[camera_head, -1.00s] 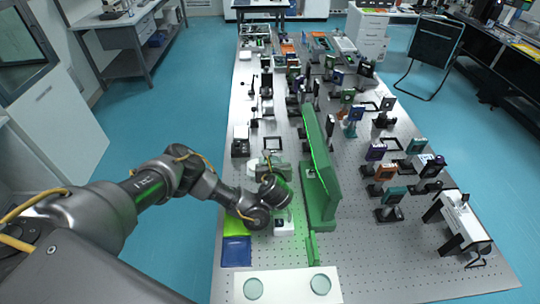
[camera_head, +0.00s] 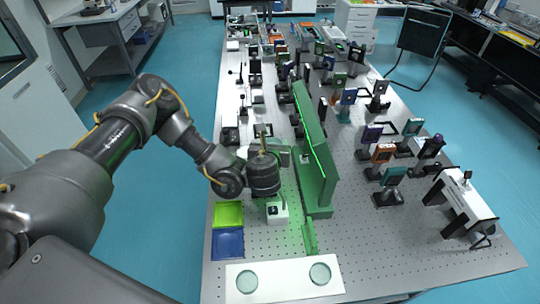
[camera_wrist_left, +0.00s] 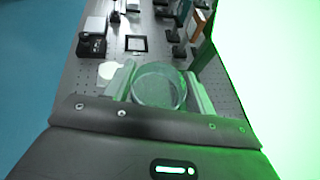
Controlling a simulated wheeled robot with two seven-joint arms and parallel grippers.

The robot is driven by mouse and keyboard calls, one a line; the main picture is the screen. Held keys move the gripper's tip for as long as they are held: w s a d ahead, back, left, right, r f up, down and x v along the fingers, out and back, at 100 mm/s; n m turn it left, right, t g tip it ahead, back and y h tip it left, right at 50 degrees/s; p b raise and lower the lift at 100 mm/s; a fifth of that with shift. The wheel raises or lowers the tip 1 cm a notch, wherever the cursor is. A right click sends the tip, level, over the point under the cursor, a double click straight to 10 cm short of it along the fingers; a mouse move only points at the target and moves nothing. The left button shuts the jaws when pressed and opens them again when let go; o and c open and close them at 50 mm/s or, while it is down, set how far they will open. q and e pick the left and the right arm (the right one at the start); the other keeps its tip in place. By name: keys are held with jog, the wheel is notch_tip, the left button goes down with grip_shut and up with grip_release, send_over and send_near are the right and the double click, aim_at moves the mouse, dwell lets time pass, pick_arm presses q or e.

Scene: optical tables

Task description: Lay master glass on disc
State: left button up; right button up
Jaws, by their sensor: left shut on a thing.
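My left gripper (camera_wrist_left: 159,88) is shut on a clear round glass (camera_wrist_left: 158,84), which shows between its two pale fingers in the left wrist view; I take it to be the master glass. In the head view the dark left wrist hides the fingers and the held glass. Two pale round discs, a left one (camera_head: 247,281) and a right one (camera_head: 320,273), lie on a white plate (camera_head: 284,287) at the near edge of the table. I cannot tell which disc the task means. My right gripper is not in view.
A tall green panel (camera_head: 316,160) stands just right of my left gripper. A small white block (camera_head: 277,213) stands in front of it. A green tray (camera_head: 228,214) and a blue tray (camera_head: 228,243) lie at the left. Several optical mounts crowd the table farther back and right.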

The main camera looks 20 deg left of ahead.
pick_arm(q)
jog(key=s+a+r+m+h+b, duration=0.1)
jog(key=s+r+b, duration=0.1)
jog(key=r, duration=0.3)
jog(key=s+a+r+m+h+b, duration=0.1)
jog(key=s+r+h+b, duration=0.1)
jog(key=r, duration=0.4)
jog(key=shift+s+a+m+t+b, duration=0.3)
jog(key=shift+s+a+b, duration=0.1)
jog(key=shift+b, duration=0.5)
